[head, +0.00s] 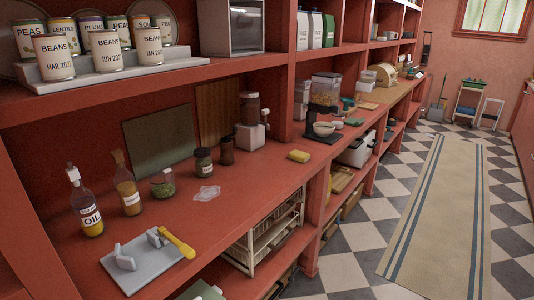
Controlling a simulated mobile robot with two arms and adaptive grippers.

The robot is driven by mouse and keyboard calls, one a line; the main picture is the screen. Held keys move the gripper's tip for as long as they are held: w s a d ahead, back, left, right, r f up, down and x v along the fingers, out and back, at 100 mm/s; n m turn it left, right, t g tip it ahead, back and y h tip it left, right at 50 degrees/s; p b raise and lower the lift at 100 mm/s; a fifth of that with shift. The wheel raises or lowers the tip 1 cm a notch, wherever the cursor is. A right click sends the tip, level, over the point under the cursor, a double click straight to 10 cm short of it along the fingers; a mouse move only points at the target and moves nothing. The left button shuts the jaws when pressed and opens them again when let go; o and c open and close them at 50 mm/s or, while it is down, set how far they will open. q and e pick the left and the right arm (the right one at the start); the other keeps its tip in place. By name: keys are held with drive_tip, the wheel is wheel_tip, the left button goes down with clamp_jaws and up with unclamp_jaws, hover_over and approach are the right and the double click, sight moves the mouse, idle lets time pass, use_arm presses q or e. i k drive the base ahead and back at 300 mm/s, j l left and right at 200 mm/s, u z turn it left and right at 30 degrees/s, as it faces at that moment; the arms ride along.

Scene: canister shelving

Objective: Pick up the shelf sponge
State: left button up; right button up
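The shelf sponge (299,156) is a small yellow block. It lies flat on the red middle shelf (245,186), near the shelf's front edge and left of an upright divider. Nothing covers it. Neither of my grippers is in the head view.
The checkered floor (365,240) is open.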

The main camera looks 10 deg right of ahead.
sight(299, 156)
drive_tip(key=i+l+u, duration=0.15)
drive_tip(key=l, duration=0.2)
drive_tip(key=i+l+u, duration=0.25)
drive_tip(key=i+l, duration=0.15)
drive_tip(key=l, duration=0.3)
drive_tip(key=i+l+u, duration=0.15)
drive_tip(key=l, duration=0.25)
drive_tip(key=i+l+u, duration=0.15)
drive_tip(key=l, duration=0.25)
